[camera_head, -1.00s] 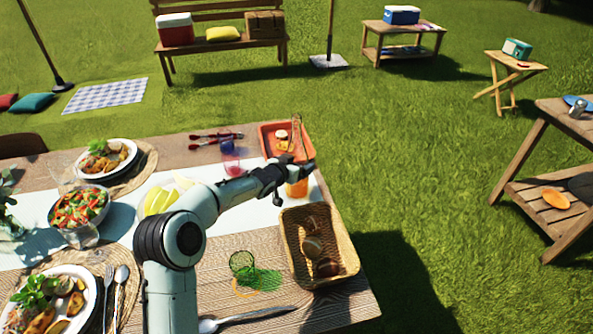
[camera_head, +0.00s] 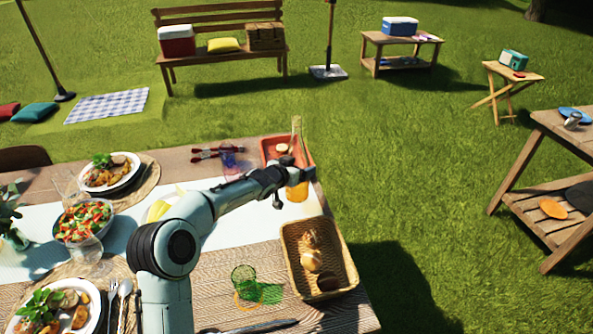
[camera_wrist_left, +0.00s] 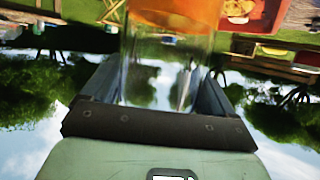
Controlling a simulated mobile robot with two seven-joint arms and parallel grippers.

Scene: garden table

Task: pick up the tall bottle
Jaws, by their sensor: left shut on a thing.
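The tall bottle (camera_head: 297,192) is clear glass with a long neck and orange liquid low inside. It stands upright at the table's right edge, in front of the orange tray. My left gripper (camera_head: 298,176) is shut around it, below the neck. In the left wrist view the bottle (camera_wrist_left: 170,55) fills the space between the fingers of my left gripper (camera_wrist_left: 160,90), with orange liquid at the top of the picture. I cannot tell whether its base touches the table. My right gripper is not in view.
The orange tray (camera_head: 267,146) is close behind the bottle. A wicker basket with bread (camera_head: 343,275) is in front of it, and a green glass (camera_head: 243,276) stands left of the basket. Food plates and a salad bowl (camera_head: 83,222) fill the left. Open grass lies right of the table.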

